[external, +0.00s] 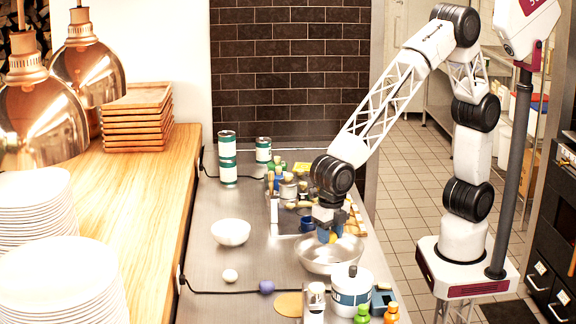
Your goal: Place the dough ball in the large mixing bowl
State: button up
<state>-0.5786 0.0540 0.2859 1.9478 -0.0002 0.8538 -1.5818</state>
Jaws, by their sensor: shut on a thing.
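The large mixing bowl (318,262) is a wide, shiny metal bowl on the steel counter, right of centre. My gripper (329,234) points down over the bowl, with its blue fingers at about the far rim in the picture. It is shut on a small yellow-tan rounded thing, which looks like the dough ball (333,239). The fingers hide most of it. I cannot tell how high it is above the bowl's bottom or whether it touches the bowl.
A white tub (351,290) and small bottles (391,313) crowd the near side. Cans (227,158) and a cluttered tray lie behind. The counter's left strip has free room.

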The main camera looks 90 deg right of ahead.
jog(key=shift+f, duration=1.5)
jog(key=o, duration=1)
jog(key=shift+r, duration=0.15)
jog(key=shift+r, duration=3.35)
